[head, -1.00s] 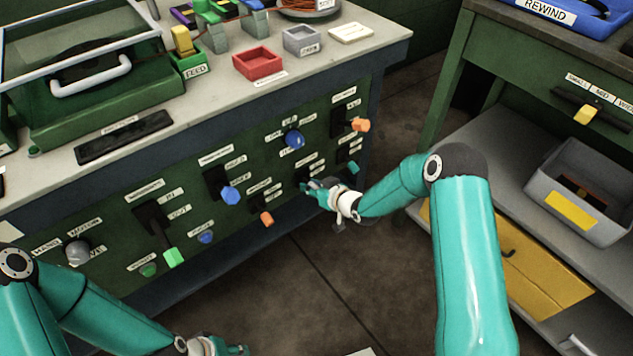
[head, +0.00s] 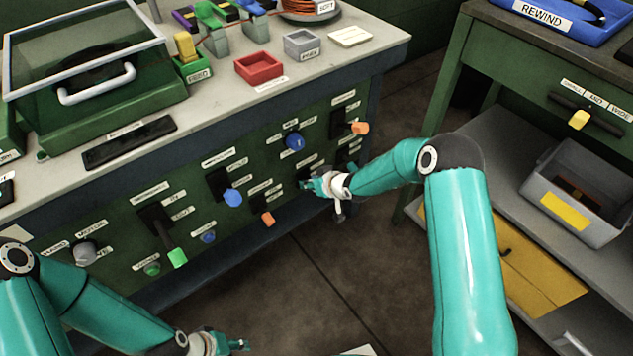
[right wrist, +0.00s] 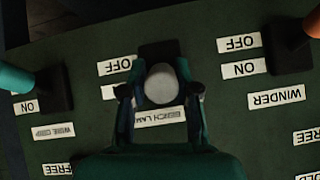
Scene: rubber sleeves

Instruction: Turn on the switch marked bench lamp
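The switch marked bench lamp shows in the right wrist view as a pale grey round knob (right wrist: 162,83) on a dark base. Its label (right wrist: 160,117) appears upside down and partly covered, with OFF and ON labels beside it. My right gripper (right wrist: 162,90) has one finger on each side of the knob, and the pads appear to touch it. In the head view my right gripper (head: 318,184) is at the green panel and hides this switch. My left gripper (head: 232,344) is at the bottom edge, away from the panel; its fingers are too small to judge.
The winder switch (right wrist: 290,50) and a teal-levered switch (right wrist: 35,85) flank the knob. The panel carries several other levers, including an orange one (head: 267,218) and a blue one (head: 232,197). A shelf unit with a grey bin (head: 580,195) stands right of my right arm.

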